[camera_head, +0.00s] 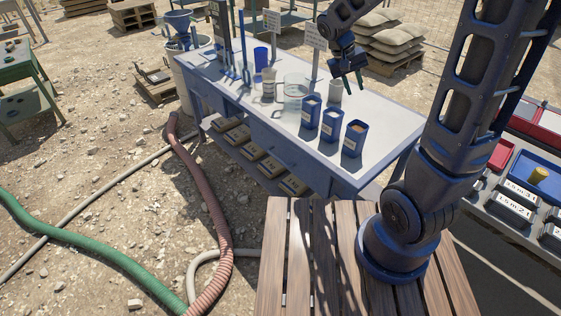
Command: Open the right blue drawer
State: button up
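A blue bench with a pale top (385,128) stands in the middle of the view, its front facing the lower left. The right blue drawer (270,142) is in the bench front below the top and looks closed. Another blue drawer front (203,90) is farther left and also looks closed. The handles are too small to make out clearly. My gripper (349,86) is above the far right part of the bench top, well away from the drawer. Its two dark fingers point down and are apart, with nothing seen held between them.
Three blue containers (331,124) stand near the bench's front edge, with a glass vessel (296,86) and bottles behind. A shelf below holds several trays (272,167). Hoses (205,200) cross the ground before the bench. A side table (520,190) stands right.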

jog(key=w+a+f+n+h, duration=0.1)
jog(key=w+a+f+h, duration=0.3)
jog(key=a+f, duration=0.55)
jog(key=n+t+h, duration=0.2)
jog(key=n+t, duration=0.4)
jog(key=t, duration=0.5)
send_near(281, 160)
jog(key=x, duration=1)
jog(key=shift+w+a+f, duration=0.1)
jog(key=shift+w+f, duration=0.2)
grip_shut()
